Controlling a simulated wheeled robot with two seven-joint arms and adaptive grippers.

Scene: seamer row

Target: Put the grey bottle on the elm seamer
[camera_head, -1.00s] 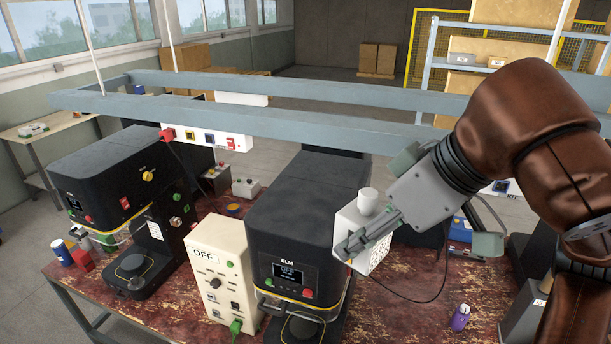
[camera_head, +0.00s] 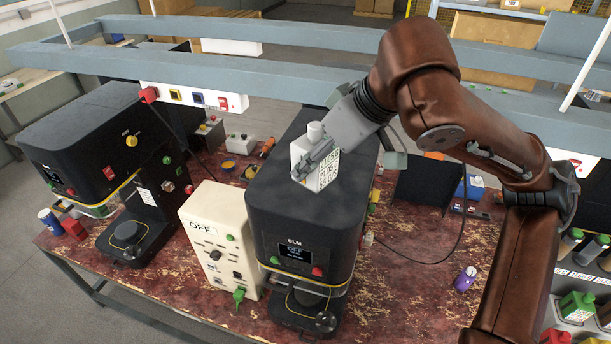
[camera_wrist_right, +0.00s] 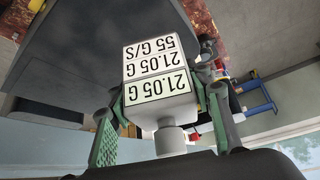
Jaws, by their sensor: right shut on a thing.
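The grey bottle (camera_head: 302,155) is pale and square-sided, with a round cap on top and a printed label on one side. It looks upright over the top of the elm seamer (camera_head: 268,185), a black machine marked ELM with a small screen. I cannot tell whether its base touches the seamer's top. My right gripper (camera_head: 314,165) is shut on the bottle from the right. In the right wrist view the bottle (camera_wrist_right: 160,105) sits between the green-padded fingers, its label facing the camera. My left gripper is not in view.
A second black seamer (camera_head: 85,125) stands at the left. A cream control box (camera_head: 217,230) marked OFF stands left of the elm seamer. Grey rails (camera_head: 230,75) cross behind. A purple bottle (camera_head: 465,279) stands on the worn red table (camera_head: 405,290), with bare tabletop around it.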

